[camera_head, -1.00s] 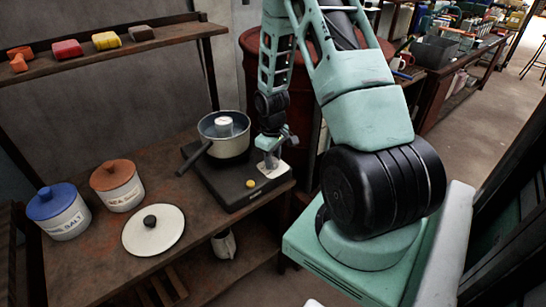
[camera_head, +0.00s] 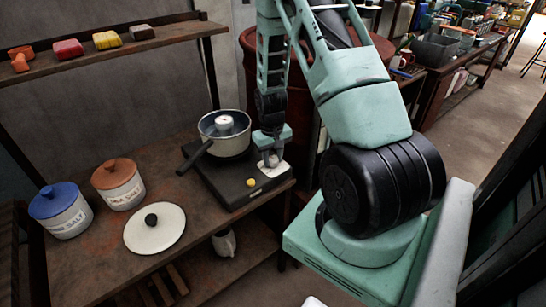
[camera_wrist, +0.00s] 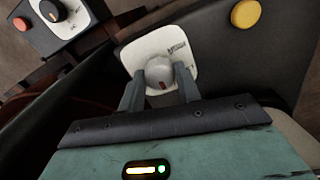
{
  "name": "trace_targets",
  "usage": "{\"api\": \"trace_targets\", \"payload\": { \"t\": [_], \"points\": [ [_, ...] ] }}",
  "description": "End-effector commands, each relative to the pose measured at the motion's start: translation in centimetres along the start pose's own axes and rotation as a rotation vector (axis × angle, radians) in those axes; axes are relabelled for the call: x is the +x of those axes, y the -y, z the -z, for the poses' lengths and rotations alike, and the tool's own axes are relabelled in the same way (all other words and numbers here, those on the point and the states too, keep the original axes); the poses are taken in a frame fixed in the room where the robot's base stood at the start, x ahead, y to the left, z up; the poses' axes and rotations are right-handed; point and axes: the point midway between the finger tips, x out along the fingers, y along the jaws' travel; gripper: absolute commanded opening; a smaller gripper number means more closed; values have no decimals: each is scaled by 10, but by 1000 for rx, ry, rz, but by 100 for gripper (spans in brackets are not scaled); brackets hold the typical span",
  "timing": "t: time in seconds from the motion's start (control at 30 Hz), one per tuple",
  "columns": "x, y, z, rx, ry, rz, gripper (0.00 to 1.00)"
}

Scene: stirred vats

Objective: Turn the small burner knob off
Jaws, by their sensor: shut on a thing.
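The small burner knob (camera_wrist: 160,71) is a round light-grey knob with a red mark, on a white plate (camera_wrist: 146,48) on the black hotplate. My gripper (camera_wrist: 159,74) has one finger on each side of the knob and is shut on it. In the head view my gripper (camera_head: 270,160) is over the front right part of the hotplate (camera_head: 232,193) and partly hides the knob. A grey saucepan (camera_head: 225,146) stands on the hotplate behind and left of my gripper.
A yellow button (camera_wrist: 245,14) is on the hotplate beside the plate. The wrist view also shows another white panel with a dark knob (camera_wrist: 50,11) and an orange button (camera_wrist: 20,23). Lidded jars (camera_head: 118,186) and a white lid (camera_head: 154,229) are on the table's left.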

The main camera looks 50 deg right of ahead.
Motion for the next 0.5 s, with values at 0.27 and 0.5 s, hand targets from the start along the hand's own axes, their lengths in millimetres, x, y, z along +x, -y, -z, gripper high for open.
{"api": "trace_targets", "payload": {
  "t": [0.27, 0.5],
  "points": [
    [-1, 0, 1, 3, -3, 0, 11],
    [0, 0, 1, 2, -2, 0, 55]
  ]
}}
